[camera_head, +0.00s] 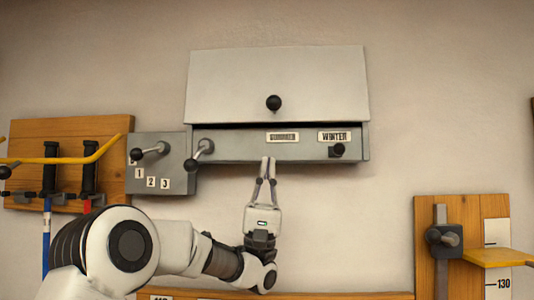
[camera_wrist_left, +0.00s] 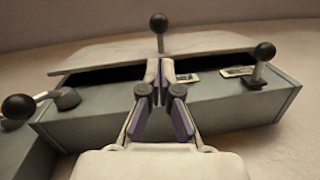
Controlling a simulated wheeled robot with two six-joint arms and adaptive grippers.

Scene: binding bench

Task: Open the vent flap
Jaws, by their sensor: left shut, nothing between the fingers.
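The pale vent flap (camera_head: 250,78) covers the upper front of a grey wall box (camera_head: 235,146). A black ball knob (camera_head: 273,103) stands out near its lower edge. A dark gap shows under that edge, and in the left wrist view the flap (camera_wrist_left: 200,44) stands slightly ajar over a dark opening. My left gripper (camera_head: 268,160) is shut and empty, at the lower front of the box. In the left wrist view its fingertips (camera_wrist_left: 160,70) appear below the flap's knob (camera_wrist_left: 159,22). Whether they touch the box is unclear. My right gripper is not in view.
A small black-knobbed latch (camera_head: 337,150) sits under the WINTER label (camera_head: 334,136); a blurred label (camera_head: 283,137) is left of it. Wooden boards hang at both sides.

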